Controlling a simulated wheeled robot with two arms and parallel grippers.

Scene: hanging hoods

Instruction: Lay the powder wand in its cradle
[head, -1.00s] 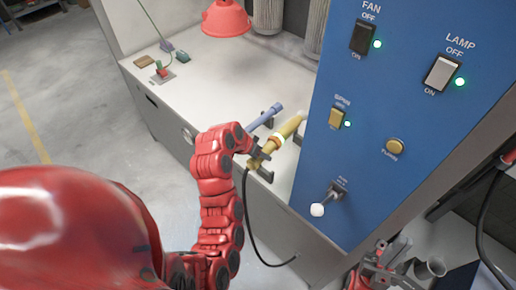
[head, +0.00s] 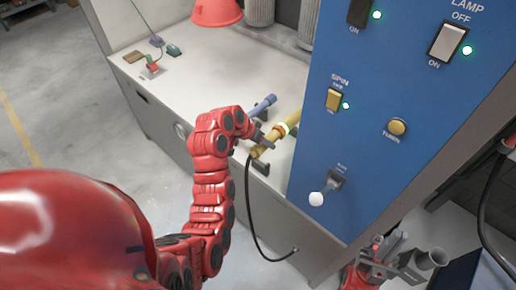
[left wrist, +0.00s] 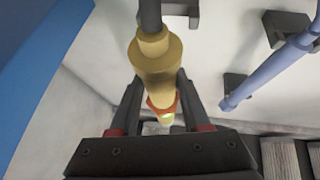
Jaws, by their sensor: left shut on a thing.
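The powder wand (head: 287,126) is yellow with an orange ring and a pale glowing band. A black cable hangs from its near end. My left gripper (head: 268,138) is shut on it near the ring. In the left wrist view the wand (left wrist: 157,68) runs between both fingers of my left gripper (left wrist: 158,98). A dark bracket, seemingly part of the cradle (head: 260,167), shows at the bench's front edge below the wand. It also shows in the wrist view (left wrist: 182,8); I cannot tell whether the wand touches it. My right gripper (head: 378,264) is at lower right, its jaws unclear.
A blue wand (head: 263,105) lies on dark brackets left of the yellow one. The blue switch panel (head: 370,130) stands close on the right, with a white-knobbed lever (head: 317,198). A red lamp shade (head: 217,12) hangs above the bench, whose left part is mostly clear.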

